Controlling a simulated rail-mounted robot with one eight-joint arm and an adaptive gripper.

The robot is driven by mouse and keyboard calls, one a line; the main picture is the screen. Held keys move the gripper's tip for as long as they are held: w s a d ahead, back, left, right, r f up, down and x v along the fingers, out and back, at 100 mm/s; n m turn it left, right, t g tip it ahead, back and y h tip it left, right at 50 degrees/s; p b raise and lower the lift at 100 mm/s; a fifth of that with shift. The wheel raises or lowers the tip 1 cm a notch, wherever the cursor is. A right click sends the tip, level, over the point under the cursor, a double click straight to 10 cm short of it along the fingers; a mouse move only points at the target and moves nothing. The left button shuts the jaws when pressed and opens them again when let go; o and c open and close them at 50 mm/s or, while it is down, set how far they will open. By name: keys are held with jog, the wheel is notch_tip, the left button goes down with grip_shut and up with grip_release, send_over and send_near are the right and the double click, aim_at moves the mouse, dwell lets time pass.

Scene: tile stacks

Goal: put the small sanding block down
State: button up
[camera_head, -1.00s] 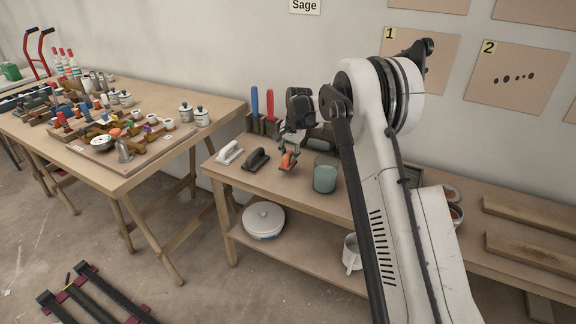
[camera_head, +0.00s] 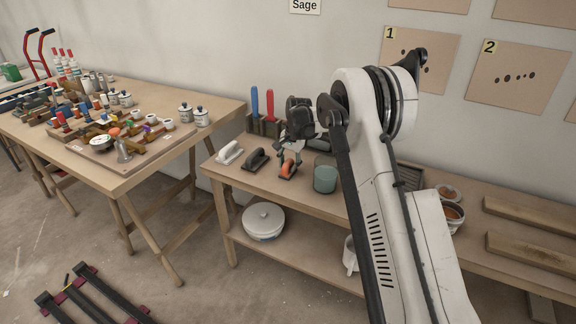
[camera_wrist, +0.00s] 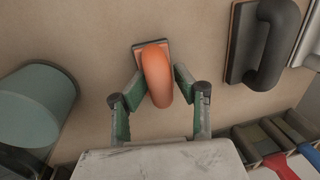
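The small sanding block (camera_head: 288,168) has an orange handle on a dark base. It appears to rest upright on the lower wooden bench (camera_head: 235,180), between a dark float and a teal cup. In the wrist view, the block (camera_wrist: 157,75) lies between my fingertips, its base against the bench top. My gripper (camera_head: 290,158) points down around the handle. In the wrist view, my gripper's fingers (camera_wrist: 160,82) stand at both sides of the handle, seemingly with slim gaps, so it looks open. The underside of the block is hidden.
The teal cup (camera_head: 325,178) stands close at the right. The dark-handled float (camera_head: 256,159) and a white one (camera_head: 230,152) stand at the left. Blue- and red-handled tools (camera_head: 270,104) stand in a rack behind. Bare bench lies in front of the block.

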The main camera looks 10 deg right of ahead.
notch_tip(320, 180, up, 12)
jog(key=s+d+p, duration=0.1)
jog(key=d+p, duration=0.1)
jog(key=s+a+r+n+t, duration=0.1)
jog(key=s+r+n, duration=0.1)
jog(key=s+r, duration=0.8)
jog(key=s+a+r+n+t, duration=0.1)
jog(key=s+r+n+t, duration=0.1)
jog(key=s+r, duration=0.75)
jog(key=s+f+n+t, duration=0.1)
jog(key=s+f, duration=0.3)
jog(key=s, duration=1.1)
jog(key=s+f+n+t+h, duration=0.1)
jog(key=s+f+n+t, duration=0.1)
jog(key=s, duration=1.3)
jog(key=shift+f+n, duration=0.5)
jog(key=shift+f, duration=0.4)
jog(key=shift+s+r, duration=0.1)
